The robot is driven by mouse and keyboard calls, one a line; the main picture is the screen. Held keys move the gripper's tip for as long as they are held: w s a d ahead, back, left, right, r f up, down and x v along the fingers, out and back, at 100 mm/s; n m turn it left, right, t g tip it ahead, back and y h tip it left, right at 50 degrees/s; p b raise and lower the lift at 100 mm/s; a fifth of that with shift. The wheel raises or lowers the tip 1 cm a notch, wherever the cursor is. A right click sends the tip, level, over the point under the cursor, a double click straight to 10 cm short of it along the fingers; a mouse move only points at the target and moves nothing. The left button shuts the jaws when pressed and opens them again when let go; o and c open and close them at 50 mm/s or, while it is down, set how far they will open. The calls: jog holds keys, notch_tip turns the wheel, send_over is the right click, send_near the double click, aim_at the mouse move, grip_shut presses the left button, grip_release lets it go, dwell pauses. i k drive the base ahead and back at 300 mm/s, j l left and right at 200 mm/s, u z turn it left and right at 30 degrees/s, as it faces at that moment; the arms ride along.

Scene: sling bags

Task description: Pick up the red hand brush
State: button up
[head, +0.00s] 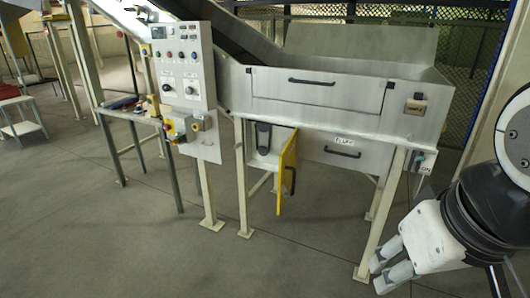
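My gripper (380,273) is at the lower right, with pale fingers pointing down and left over the grey floor. It is beside the right front leg of the machine and far from the small side table (140,116). Nothing shows between its fingers, but their spacing is hard to judge from this angle. On the side table, left of the control panel, lie small red and blue items (122,103). They are too small to tell whether one is a red hand brush. No red hand brush is clearly recognisable elsewhere.
A large grey metal machine (315,105) on pale legs fills the middle. Its control panel (183,67) faces me, and a yellow door (287,172) stands open below. Red items (10,91) sit on a low white stand at far left. The front floor is clear.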

aim_at(128, 107)
jog(key=i+l+u, duration=0.5)
jog(key=i+l, duration=1)
